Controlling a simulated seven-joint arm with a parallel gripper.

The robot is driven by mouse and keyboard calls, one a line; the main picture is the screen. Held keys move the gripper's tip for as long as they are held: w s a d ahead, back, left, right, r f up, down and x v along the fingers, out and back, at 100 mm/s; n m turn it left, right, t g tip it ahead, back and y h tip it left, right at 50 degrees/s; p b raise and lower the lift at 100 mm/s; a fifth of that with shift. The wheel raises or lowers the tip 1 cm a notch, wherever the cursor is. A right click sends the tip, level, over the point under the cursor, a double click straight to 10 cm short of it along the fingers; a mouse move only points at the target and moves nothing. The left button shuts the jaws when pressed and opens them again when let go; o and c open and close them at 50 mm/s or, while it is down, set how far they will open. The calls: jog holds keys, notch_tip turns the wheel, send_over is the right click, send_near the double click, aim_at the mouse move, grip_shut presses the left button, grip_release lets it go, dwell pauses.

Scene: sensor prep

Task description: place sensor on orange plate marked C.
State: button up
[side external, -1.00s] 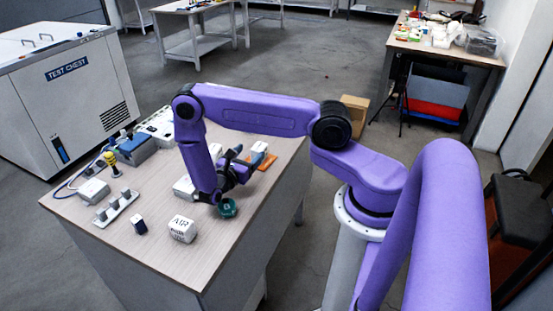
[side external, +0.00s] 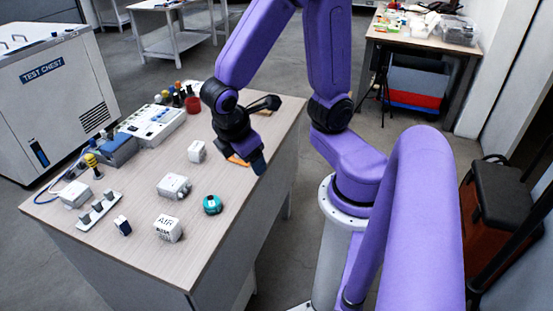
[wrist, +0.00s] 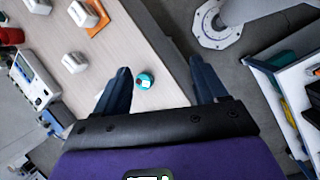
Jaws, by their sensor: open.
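An orange plate (side external: 238,160) lies near the table's right edge, partly hidden behind my gripper. In the wrist view the orange plate (wrist: 98,29) has a white box (wrist: 83,14) on it; I cannot read a letter. A round teal device (side external: 212,204), possibly the sensor, sits on the table near the edge, apart from the plate. It shows between the fingers in the wrist view (wrist: 144,81), but lower than them. My gripper (wrist: 160,72) is open and empty above the table; in the side view (side external: 259,166) it is in front of the plate.
A knobbed panel (side external: 152,125) and red cup (side external: 193,104) are at the back. The front right corner is clear.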

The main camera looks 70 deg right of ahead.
jog(key=s+a+r+y, duration=0.3)
jog(key=s+y, duration=0.2)
jog(key=s, duration=0.3)
jog(key=shift+a+r, duration=0.15)
jog(key=shift+r, duration=0.05)
